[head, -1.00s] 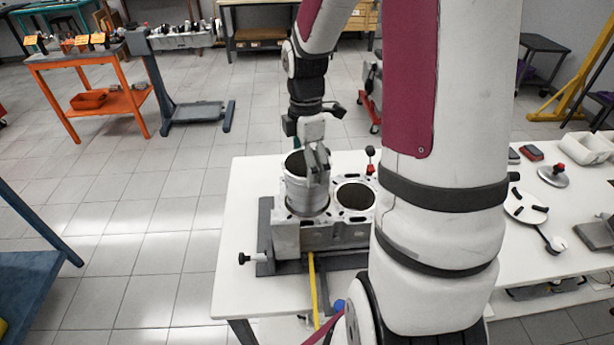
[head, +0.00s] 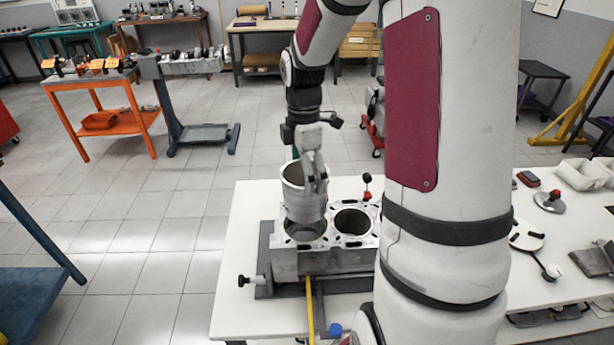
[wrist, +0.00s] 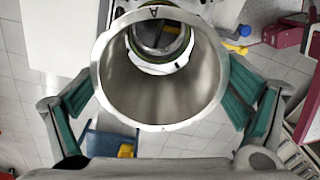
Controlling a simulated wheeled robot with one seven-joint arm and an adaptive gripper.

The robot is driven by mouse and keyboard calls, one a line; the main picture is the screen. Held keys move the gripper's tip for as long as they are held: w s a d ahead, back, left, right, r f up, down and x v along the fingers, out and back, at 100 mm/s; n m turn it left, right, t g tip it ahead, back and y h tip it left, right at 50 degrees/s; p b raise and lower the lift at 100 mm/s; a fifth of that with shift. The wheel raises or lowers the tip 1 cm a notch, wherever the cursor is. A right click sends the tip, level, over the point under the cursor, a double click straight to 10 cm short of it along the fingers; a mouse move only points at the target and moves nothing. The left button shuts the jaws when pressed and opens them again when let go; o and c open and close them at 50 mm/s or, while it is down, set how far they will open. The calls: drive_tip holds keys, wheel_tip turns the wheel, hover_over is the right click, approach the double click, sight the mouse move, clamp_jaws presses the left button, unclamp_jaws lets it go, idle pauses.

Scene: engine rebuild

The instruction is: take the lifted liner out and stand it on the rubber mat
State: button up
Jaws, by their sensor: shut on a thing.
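The liner (head: 303,197) is a grey metal cylinder, upright above the left bore of the engine block (head: 325,261). Its lower end is at or just above the bore (head: 303,233); I cannot tell if it is fully clear.
The block sits in a grey fixture on the white table (head: 238,262). My arm hides the table's middle.

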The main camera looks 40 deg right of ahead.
wheel_tip(320, 180, up, 7)
drive_tip(key=p, duration=0.3)
idle(1.0)
drive_tip(key=shift+f, duration=0.1)
